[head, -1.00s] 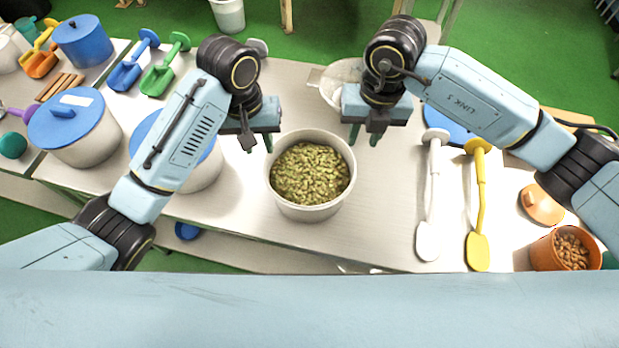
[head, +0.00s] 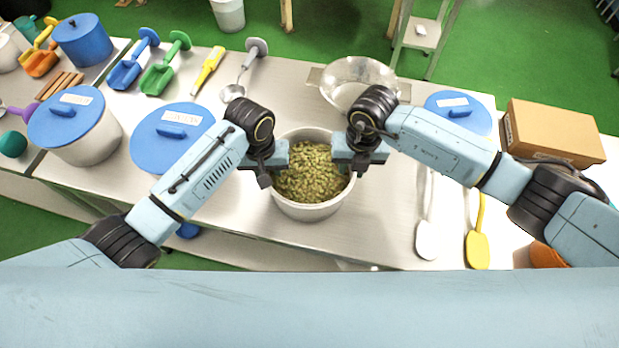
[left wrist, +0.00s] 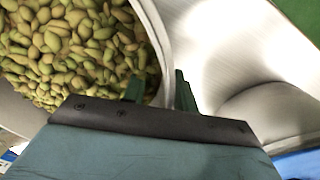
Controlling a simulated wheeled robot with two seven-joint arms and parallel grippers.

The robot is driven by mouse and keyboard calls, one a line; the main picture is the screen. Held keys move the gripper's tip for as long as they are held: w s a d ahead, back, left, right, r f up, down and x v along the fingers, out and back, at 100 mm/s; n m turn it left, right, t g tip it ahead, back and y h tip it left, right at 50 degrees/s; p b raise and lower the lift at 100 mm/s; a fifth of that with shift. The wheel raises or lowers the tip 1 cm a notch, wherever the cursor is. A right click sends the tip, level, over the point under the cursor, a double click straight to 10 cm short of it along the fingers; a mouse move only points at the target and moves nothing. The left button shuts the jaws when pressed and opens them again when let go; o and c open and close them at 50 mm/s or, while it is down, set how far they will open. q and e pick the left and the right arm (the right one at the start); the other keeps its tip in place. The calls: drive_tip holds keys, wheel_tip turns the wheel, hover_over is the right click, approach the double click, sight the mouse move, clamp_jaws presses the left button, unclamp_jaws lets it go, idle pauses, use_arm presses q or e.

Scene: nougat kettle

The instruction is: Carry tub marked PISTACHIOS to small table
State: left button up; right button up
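An open pale tub (head: 308,210) full of green pistachios (head: 310,182) stands upright on the long metal table; no marking on it is readable. My left gripper (head: 282,160) is at its left rim. In the left wrist view its two green fingers (left wrist: 160,92) straddle the tub wall (left wrist: 163,45), one inside above the nuts and one outside, with a gap between them. My right gripper (head: 346,160) is at the tub's right rim; its fingers are mostly hidden.
A glass bowl (head: 350,80) stands behind the tub. A blue-lidded tub (head: 170,140) is close on the left. White (head: 427,240) and yellow (head: 478,250) spatulas lie to the right. A cardboard box (head: 553,132) is at far right. The table in front of the tub is clear.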

use_arm(q)
clamp_jaws()
use_arm(e)
clamp_jaws()
use_arm(q)
drive_tip(key=shift+w+r, duration=0.1)
use_arm(e)
drive_tip(key=shift+w+r, duration=0.1)
idle(1.0)
